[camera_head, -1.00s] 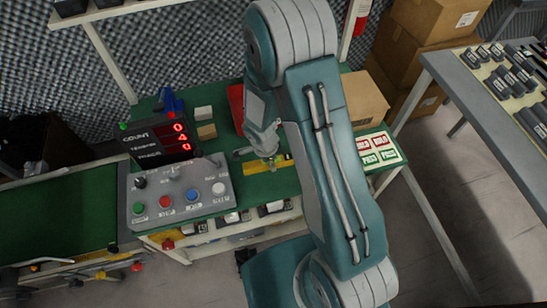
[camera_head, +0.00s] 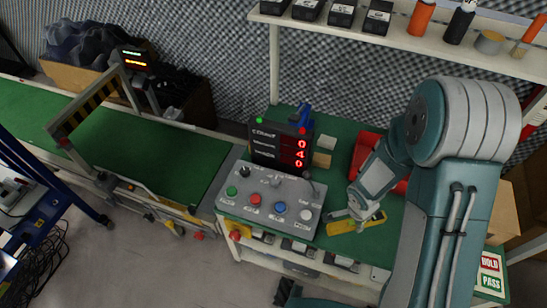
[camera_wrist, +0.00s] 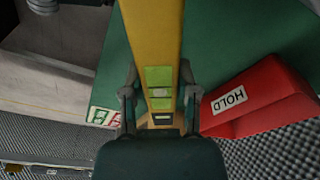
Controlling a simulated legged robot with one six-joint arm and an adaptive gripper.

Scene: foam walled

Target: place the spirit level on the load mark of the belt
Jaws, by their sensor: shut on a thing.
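The yellow spirit level (camera_head: 340,227) is at the front of the green-topped bench in the head view, close to the right of the control box. My gripper (camera_head: 358,218) is shut on it. In the wrist view the level (camera_wrist: 152,40) runs lengthwise between the two fingers of my gripper (camera_wrist: 158,97), with its green vial window showing. I cannot tell whether it touches the bench top. The green belt (camera_head: 140,152) stretches across the left of the head view. I cannot make out a load mark on it.
A control box (camera_head: 270,205) with buttons and a red-digit display (camera_head: 282,150) stand between the level and the belt. A striped arch (camera_head: 85,105) spans the belt. A red HOLD bin (camera_wrist: 262,98) lies beside the level. A shelf (camera_head: 400,38) hangs above the bench.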

